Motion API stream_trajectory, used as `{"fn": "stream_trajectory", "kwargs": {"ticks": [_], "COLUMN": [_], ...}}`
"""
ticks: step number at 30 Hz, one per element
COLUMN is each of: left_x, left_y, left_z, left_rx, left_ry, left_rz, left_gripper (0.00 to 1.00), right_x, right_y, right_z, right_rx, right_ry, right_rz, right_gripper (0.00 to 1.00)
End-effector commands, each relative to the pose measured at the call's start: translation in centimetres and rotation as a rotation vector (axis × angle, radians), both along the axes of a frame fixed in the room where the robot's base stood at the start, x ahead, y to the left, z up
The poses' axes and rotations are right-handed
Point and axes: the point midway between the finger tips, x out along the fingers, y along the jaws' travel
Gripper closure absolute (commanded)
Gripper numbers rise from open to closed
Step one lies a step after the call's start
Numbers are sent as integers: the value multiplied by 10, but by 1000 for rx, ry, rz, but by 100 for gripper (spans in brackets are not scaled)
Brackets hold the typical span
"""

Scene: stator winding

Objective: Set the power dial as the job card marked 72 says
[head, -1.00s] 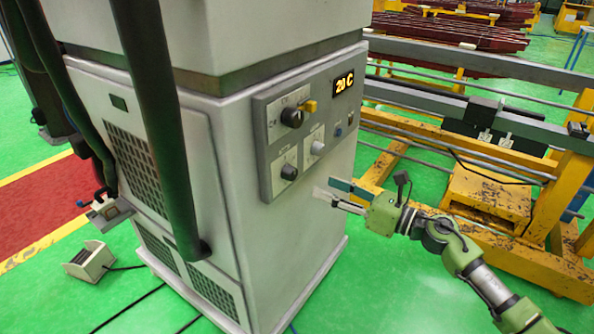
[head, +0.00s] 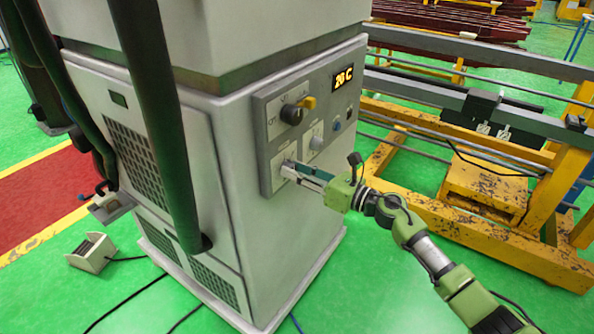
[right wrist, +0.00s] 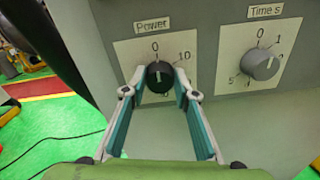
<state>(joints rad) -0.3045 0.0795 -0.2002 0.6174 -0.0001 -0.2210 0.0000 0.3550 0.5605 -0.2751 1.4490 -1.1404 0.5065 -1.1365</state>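The black power dial (right wrist: 159,78) sits on a white scale plate marked Power, 0 and 10, on the front panel of the grey cabinet. Its white pointer mark points up, near the 0. My right gripper (right wrist: 160,84) has its fingertips on either side of the dial, with a narrow gap seeming to show at each side; it is not clearly closed on it. In the head view my right gripper (head: 288,169) reaches the lower left of the panel (head: 270,184) and hides most of the dial. No job card shows. My left gripper is not in view.
The grey time dial (right wrist: 262,65), marked Time s, is to the right of the power dial. A yellow frame (head: 500,235) stands to the right.

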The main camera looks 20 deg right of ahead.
Motion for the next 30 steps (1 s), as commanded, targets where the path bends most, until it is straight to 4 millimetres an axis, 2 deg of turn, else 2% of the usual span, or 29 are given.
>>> {"fn": "stream_trajectory", "kwargs": {"ticks": [1,2,14,30], "left_x": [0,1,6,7], "left_y": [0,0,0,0], "left_z": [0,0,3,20], "left_rx": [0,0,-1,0], "left_ry": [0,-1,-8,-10], "left_rz": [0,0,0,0], "left_gripper": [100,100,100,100], "right_x": [0,0,0,1], "right_y": [0,0,-1,-2], "right_z": [0,0,1,1], "right_rx": [0,0,36,370], "right_ry": [0,0,28,290], "right_rz": [0,0,-1,-1], "right_gripper": [90,95,95,95]}}
